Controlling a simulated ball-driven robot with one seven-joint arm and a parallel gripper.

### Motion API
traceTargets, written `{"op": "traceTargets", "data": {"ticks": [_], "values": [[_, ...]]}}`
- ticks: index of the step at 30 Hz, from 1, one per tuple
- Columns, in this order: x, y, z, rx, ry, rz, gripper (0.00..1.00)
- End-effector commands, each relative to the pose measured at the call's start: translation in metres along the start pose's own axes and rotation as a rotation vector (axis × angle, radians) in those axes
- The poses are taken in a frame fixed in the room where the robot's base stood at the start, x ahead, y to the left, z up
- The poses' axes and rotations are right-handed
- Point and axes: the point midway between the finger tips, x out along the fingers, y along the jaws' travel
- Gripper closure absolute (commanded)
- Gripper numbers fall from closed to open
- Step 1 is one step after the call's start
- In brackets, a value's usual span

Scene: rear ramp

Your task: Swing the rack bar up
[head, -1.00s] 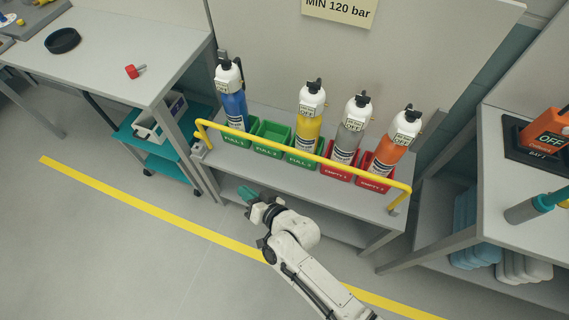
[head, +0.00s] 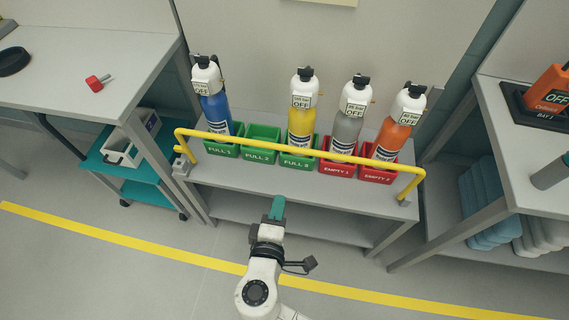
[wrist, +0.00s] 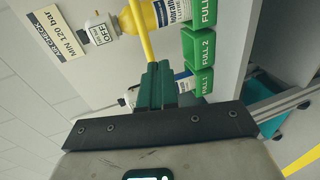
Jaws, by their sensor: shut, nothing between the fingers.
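The yellow rack bar (head: 235,140) runs across the front of the bottle rack, bent down at both ends to the shelf. It passes in front of the bottles and bins. In the wrist view the bar (wrist: 143,36) runs up from just behind my fingertips. My gripper (head: 278,205), with green fingers, is shut and empty. In the head view it is in front of the shelf, below the bar's middle. In the wrist view the shut fingers (wrist: 158,80) overlap the bar in the picture; I cannot tell whether they touch it.
Blue (head: 214,112), yellow (head: 301,122), grey (head: 350,128) and orange (head: 392,135) bottles stand in bins; the FULL 2 bin (head: 262,145) is empty. A table (head: 130,50) stands left, another bench (head: 520,155) right. The floor in front is clear.

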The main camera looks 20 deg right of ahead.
Motion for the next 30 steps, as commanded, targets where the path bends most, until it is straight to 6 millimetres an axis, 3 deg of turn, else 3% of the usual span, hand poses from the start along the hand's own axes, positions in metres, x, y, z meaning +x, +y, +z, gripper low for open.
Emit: {"op": "traceTargets", "data": {"ticks": [4,8,24,30], "values": [[-0.009,0.013,0.005,-0.025,-0.031,0.087,1.00],[-0.003,0.017,0.006,-0.029,-0.038,0.102,1.00],[0.093,0.027,0.009,-0.028,-0.037,0.099,1.00],[0.119,0.029,0.009,-0.029,-0.035,0.098,1.00]]}}
